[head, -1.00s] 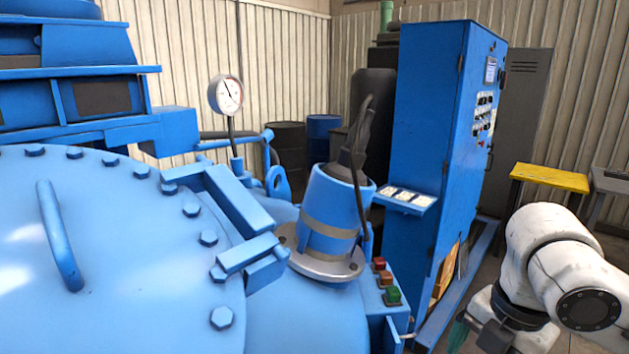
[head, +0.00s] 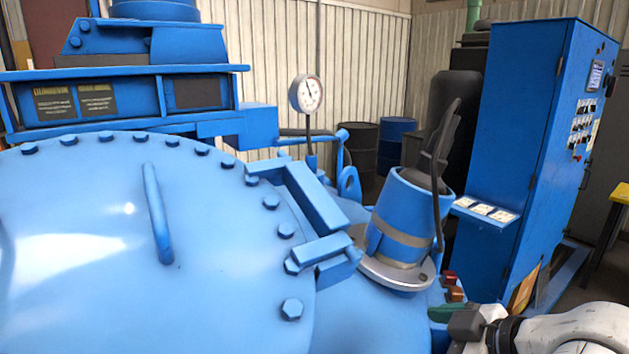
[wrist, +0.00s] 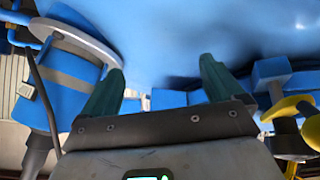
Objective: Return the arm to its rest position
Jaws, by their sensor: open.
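My gripper (head: 447,313) is at the lower right of the head view, with my white arm (head: 585,325) behind it. It appears just in front of or beside the push-button box (head: 452,287) in the picture; I cannot tell if they touch. In the wrist view my gripper (wrist: 158,85) shows two dark green fingers, spread apart with nothing between them. A smooth blue surface lies beyond the fingertips.
The big blue furnace lid (head: 90,220) fills the left. A blue banded cylinder (head: 405,220) with dark cables and a pressure gauge (head: 306,94) stand near it. A blue control cabinet (head: 540,150) stands at right. Drums (head: 396,140) stand behind.

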